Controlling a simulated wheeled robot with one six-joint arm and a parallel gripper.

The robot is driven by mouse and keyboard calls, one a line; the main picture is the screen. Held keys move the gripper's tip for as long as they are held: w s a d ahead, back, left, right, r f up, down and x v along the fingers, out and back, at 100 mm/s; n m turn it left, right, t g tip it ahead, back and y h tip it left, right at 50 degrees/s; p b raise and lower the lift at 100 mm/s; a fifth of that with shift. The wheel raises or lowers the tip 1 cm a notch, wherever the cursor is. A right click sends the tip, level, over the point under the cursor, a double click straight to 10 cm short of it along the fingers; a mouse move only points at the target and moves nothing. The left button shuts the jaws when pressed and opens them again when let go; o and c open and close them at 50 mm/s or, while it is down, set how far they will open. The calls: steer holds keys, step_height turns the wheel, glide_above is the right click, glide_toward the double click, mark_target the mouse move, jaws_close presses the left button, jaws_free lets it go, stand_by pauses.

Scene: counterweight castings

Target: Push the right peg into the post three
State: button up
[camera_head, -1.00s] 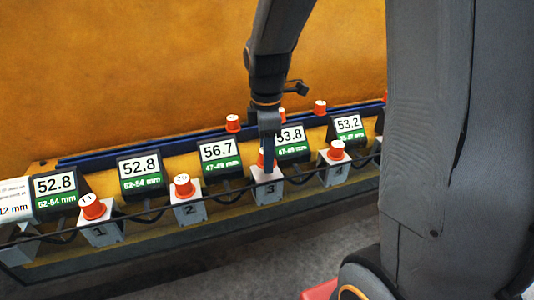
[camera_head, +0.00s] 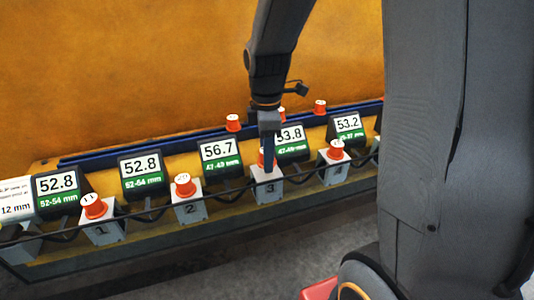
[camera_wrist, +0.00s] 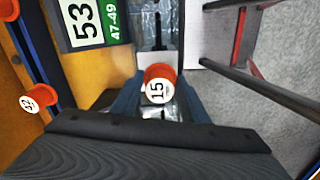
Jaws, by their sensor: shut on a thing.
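Post three (camera_head: 268,190) is a pale block marked 3, in the row of numbered posts. My gripper (camera_head: 267,150) points down over it and is shut on an orange peg (camera_head: 261,160). In the wrist view this peg (camera_wrist: 157,88) has a white top marked 15, between the gripper's fingers (camera_wrist: 157,108). The peg is at the top of post three; how deep it sits is hidden. A display (camera_head: 291,142) reading 53.8 with a green 47-49 mm band stands behind, partly covered by my gripper.
Post one (camera_head: 102,232), post two (camera_head: 189,212) and post four (camera_head: 333,173) each carry an orange peg. Loose orange pegs (camera_head: 233,123) stand behind the displays near a blue rail (camera_head: 130,152). A dark bar (camera_head: 225,192) runs before the posts.

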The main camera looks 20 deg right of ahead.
steer(key=shift+f+b, duration=0.5)
steer(key=shift+f, duration=0.85)
steer(key=o, duration=1.2)
steer(key=shift+c, duration=0.2)
steer(key=shift+r+b, duration=0.75)
steer(key=shift+r, duration=3.15)
steer(key=shift+d, duration=0.1)
